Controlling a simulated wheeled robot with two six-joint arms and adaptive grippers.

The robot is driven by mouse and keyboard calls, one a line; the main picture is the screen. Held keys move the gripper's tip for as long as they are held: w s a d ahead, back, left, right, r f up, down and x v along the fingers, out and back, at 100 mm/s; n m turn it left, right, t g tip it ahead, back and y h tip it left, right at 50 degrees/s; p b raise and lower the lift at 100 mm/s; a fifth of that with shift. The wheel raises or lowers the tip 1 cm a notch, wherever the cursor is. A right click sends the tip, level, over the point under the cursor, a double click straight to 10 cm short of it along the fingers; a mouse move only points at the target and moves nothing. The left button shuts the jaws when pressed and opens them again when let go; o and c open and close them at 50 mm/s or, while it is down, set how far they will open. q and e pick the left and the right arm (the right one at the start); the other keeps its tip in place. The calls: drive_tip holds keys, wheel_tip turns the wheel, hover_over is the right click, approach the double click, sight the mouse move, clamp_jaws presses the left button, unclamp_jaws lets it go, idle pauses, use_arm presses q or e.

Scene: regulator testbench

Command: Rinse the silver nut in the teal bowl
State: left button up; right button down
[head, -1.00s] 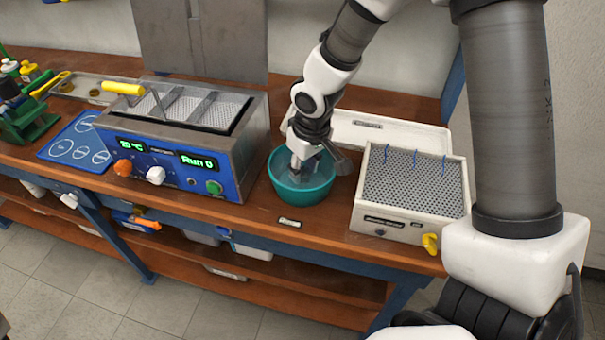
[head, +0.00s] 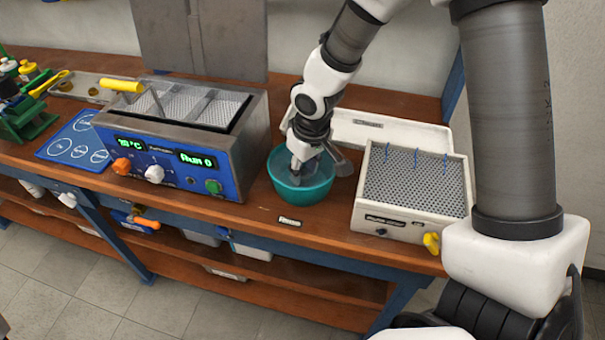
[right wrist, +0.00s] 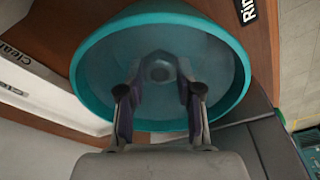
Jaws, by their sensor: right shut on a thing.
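The teal bowl (head: 303,190) stands on the bench between the blue machine and the perforated box. It also shows in the right wrist view (right wrist: 95,55). My right gripper (head: 300,172) reaches down into the bowl, and its fingers point at the bowl's inside in the right wrist view (right wrist: 158,90). It is shut on the silver nut (right wrist: 159,68), which shows as a grey hexagonal shape with a hole near the fingertips. The head view hides the nut behind the gripper and bowl. My left gripper is not in view.
The blue machine (head: 165,165) with open baskets stands left of the bowl. A perforated white box (head: 405,215) with blue pegs stands to the right. A white tray (head: 375,130) lies behind the bowl. A small label (head: 289,221) sits at the bench's front edge.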

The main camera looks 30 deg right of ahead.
sight(304, 174)
drive_tip(key=shift+r+p, duration=3.3)
drive_tip(key=shift+r, duration=0.45)
wheel_tip(304, 174, up, 4)
drive_tip(key=p, duration=0.3)
drive_tip(key=shift+p, duration=0.3)
